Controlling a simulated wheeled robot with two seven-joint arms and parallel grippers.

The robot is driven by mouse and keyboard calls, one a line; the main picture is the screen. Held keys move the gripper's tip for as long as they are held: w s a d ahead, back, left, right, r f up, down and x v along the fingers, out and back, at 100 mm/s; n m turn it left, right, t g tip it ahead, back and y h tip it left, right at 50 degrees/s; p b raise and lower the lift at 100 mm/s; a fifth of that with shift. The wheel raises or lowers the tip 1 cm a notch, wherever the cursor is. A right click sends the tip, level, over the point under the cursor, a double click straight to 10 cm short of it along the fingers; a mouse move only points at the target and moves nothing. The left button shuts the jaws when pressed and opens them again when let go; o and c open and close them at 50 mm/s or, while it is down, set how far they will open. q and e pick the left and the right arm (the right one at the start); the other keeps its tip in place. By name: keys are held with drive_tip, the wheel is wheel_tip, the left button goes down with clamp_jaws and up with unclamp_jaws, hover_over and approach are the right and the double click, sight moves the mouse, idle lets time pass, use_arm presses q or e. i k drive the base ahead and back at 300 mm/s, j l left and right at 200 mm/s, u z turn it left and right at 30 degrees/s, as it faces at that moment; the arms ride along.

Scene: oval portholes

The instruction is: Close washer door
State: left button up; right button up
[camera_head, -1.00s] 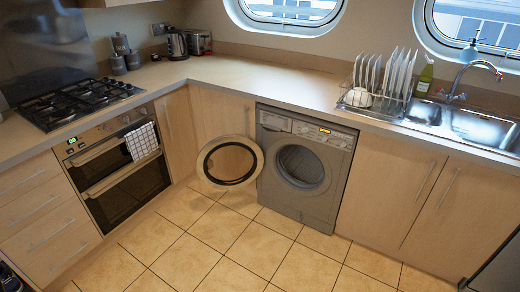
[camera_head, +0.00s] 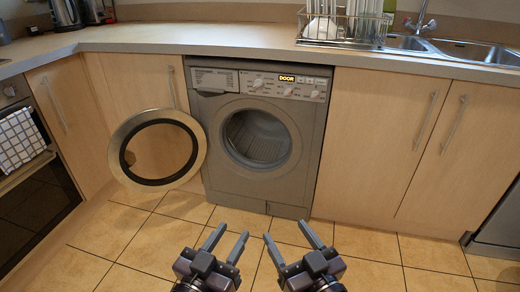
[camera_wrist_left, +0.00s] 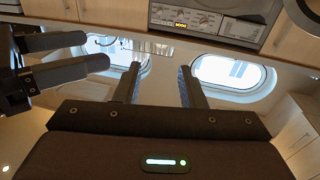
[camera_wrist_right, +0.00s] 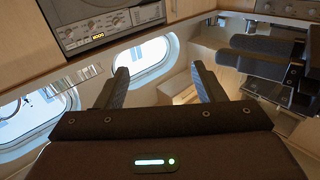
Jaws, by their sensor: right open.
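The grey washer (camera_head: 290,115) stands under the counter in the head view, its round opening (camera_head: 257,138) uncovered and its display reading DOOR. Its door (camera_head: 199,150), a silver ring around dark-rimmed glass, is swung wide open to the left, in front of a wooden cabinet. The washer panel also shows in the left wrist view (camera_wrist_left: 195,22) and the right wrist view (camera_wrist_right: 100,30). My left gripper (camera_head: 229,240) and right gripper (camera_head: 287,240) are side by side over the floor in front of the washer. Both are open, empty and apart from the door.
The worktop (camera_head: 240,48) runs above the washer, with a dish rack (camera_head: 345,27) and sink (camera_head: 408,43) at right. An oven (camera_head: 30,190) with a towel is at the left. Tiled floor (camera_head: 120,225) lies clear before the washer.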

sight(119, 159)
drive_tip(key=i+j+u, duration=0.1)
drive_tip(key=u, duration=0.8)
